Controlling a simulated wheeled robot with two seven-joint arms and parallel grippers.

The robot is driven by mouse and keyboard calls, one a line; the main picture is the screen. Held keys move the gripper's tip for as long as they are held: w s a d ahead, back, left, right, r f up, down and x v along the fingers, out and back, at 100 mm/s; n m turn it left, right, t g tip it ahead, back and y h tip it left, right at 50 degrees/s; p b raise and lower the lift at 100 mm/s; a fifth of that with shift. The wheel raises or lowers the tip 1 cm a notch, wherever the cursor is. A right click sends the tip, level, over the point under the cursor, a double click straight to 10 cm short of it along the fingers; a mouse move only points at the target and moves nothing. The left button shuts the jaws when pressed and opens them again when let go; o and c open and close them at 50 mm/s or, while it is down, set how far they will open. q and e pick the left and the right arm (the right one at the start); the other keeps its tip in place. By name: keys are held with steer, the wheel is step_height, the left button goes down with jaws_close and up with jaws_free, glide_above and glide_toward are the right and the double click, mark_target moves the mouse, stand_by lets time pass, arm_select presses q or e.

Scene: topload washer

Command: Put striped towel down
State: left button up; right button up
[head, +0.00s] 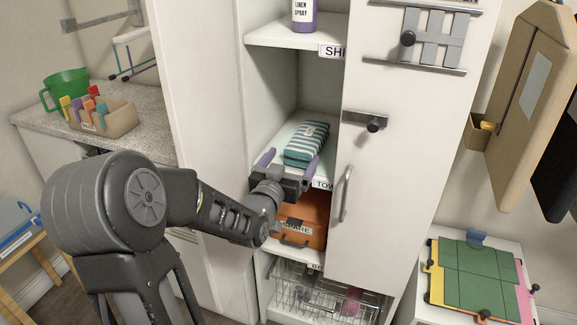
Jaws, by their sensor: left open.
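The striped towel (307,143), folded with teal and white stripes, lies on the middle shelf (282,146) of the white cabinet. A label that reads "TOW" is partly visible on that shelf's front edge. My left gripper (288,165) is at the front of this shelf, just in front of the towel. Its purple-tipped fingers are spread apart, one on each side of the towel's near end, with nothing visibly held between them. Whether a finger touches the towel is hard to tell. My right gripper is not in view.
The cabinet door (405,150) stands to the right of the opening. An orange box (302,222) sits below the towel shelf, over a wire basket (325,297). A linen spray bottle (304,15) stands on the shelf above. A counter (140,135) is at left.

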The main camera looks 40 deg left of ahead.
arm_select(q)
steer(key=shift+v, duration=1.1)
